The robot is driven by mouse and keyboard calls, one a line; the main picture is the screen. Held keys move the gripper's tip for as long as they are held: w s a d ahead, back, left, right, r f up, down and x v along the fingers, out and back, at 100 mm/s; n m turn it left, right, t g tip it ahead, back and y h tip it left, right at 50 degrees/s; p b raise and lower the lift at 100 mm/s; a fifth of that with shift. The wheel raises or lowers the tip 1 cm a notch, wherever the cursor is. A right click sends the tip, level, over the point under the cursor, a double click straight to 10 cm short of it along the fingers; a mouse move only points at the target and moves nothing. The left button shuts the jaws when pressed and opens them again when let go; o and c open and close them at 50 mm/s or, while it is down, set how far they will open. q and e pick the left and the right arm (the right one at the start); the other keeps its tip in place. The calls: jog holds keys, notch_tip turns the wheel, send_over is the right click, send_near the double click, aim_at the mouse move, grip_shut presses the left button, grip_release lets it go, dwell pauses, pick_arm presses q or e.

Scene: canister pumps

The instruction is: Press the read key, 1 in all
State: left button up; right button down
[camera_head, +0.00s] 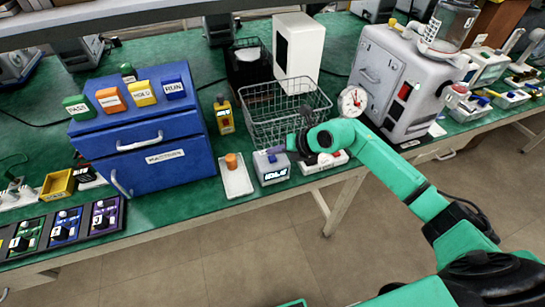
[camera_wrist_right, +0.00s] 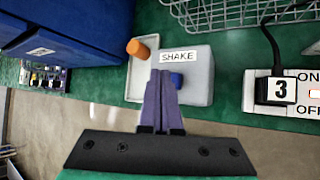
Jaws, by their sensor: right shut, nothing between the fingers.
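A small grey box (camera_head: 270,169) stands near the table's front edge, with a display on its front that seems to read IDLE. In the right wrist view its top (camera_wrist_right: 199,84) bears a label reading SHAKE and a blue button (camera_wrist_right: 177,80). My right gripper (camera_wrist_right: 161,74) is shut and empty, its purple fingers pointing at the box. The fingertips overlap the left part of the button; I cannot tell whether they touch it. In the head view the right gripper (camera_head: 277,150) is at the box's top. No label saying read is legible. My left gripper is not in view.
A white tray (camera_wrist_right: 142,88) with an orange cylinder (camera_wrist_right: 137,48) is left of the box. A power strip (camera_wrist_right: 288,111) is on its right. A wire basket (camera_head: 262,128) stands behind, and a blue cabinet (camera_head: 165,173) with signs is further left.

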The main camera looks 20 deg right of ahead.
aim_at(275, 160)
dwell(0.7)
jog(key=shift+f+b, duration=0.3)
jog(key=shift+f, duration=0.1)
jog(key=shift+f+b, duration=0.4)
jog(key=shift+f, duration=0.15)
dwell(0.5)
jog(key=shift+r+p, duration=0.8)
jog(key=shift+r, duration=0.15)
notch_tip(275, 160, up, 5)
jog(key=p, duration=0.4)
jog(key=shift+r, duration=0.1)
